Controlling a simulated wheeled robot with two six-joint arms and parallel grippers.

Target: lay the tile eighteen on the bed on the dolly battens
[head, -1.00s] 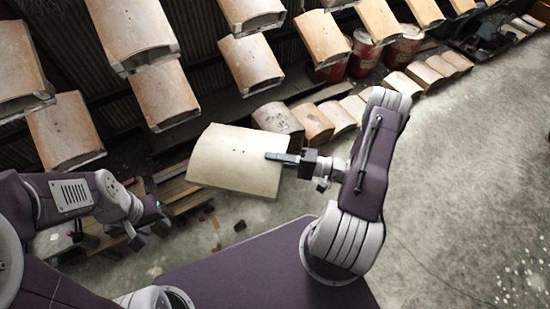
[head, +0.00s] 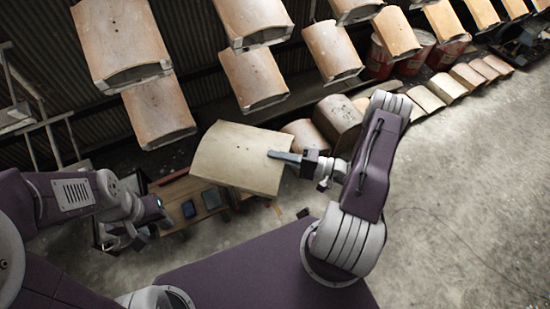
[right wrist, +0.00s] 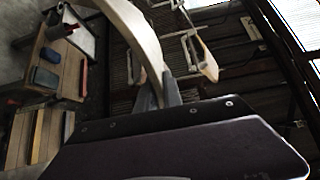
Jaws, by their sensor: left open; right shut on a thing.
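A pale cream, curved tile (head: 240,158) is held in the air in front of me. My right gripper (head: 285,156) is shut on its right edge in the head view. In the right wrist view the tile (right wrist: 143,38) shows as a curved pale edge at a grip finger (right wrist: 172,92). No number can be read on the tile. My left gripper (head: 128,238) is open and empty at the lower left, apart from the tile. I cannot make out a dolly with battens or a bed on it.
More tiles (head: 424,97) stand in a row on the floor near red drums (head: 412,62). The concrete floor at right is clear.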

